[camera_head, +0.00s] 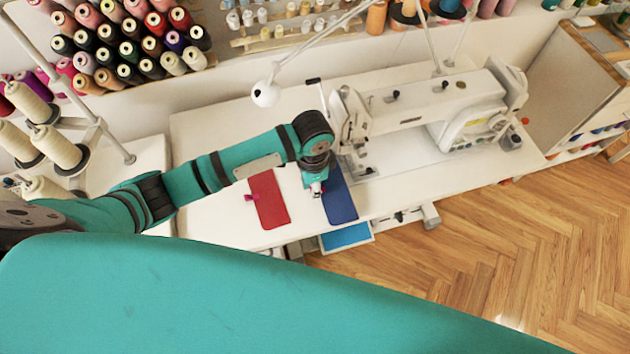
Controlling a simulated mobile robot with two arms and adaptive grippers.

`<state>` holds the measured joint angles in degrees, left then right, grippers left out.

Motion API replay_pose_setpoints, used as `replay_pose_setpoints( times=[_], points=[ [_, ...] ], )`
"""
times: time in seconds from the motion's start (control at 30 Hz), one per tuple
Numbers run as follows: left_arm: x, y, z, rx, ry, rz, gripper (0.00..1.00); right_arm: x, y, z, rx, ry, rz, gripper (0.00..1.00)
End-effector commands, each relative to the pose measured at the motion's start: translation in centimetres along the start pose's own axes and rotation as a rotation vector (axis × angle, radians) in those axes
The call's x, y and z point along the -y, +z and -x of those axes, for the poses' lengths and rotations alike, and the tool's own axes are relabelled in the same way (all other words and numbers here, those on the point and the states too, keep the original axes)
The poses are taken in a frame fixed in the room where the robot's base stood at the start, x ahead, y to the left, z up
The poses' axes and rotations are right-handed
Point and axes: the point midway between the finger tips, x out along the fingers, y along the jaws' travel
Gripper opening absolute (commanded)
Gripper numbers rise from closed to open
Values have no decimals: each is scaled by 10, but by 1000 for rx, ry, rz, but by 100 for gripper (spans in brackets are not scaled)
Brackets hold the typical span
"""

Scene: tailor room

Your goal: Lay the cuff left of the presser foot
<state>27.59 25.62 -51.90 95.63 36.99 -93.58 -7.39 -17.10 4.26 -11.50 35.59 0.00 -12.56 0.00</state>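The white sewing machine (400,110) stands on the white table, its presser foot area (352,170) low under the head at its left end. A flat dark blue piece (340,197) lies just left of and below that area. A flat red piece (268,200) with a small pink clip (250,198) on its left edge lies further left. I cannot tell which piece is the cuff. My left gripper (317,189) points down at the blue piece's left edge; its fingers are too small to read. A pinkish spot shows at its tip. My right gripper is out of view.
The white table (220,215) is bare left of the red piece. A lamp (266,94) hangs above its back. Thread cones (55,147) stand at the left. A blue-topped tray (346,237) shows below the front edge. My teal arm part covers the bottom.

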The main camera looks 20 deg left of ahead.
Motion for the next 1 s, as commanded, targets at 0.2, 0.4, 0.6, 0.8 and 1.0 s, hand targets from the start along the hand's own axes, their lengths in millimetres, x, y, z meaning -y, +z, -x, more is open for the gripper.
replay_pose_setpoints(
  times=[0.2,0.4,0.6,0.8,1.0],
  points=[
    [19,-9,-1,-1,-1,0,1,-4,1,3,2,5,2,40],
    [23,-10,-26,3,2,1,1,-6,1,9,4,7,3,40],
    [23,-11,-38,0,-1,0,1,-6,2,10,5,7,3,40],
    [23,-10,-39,0,-1,0,1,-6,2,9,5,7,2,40],
    [23,-10,-40,0,-1,0,32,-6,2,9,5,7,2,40]
  ],
)
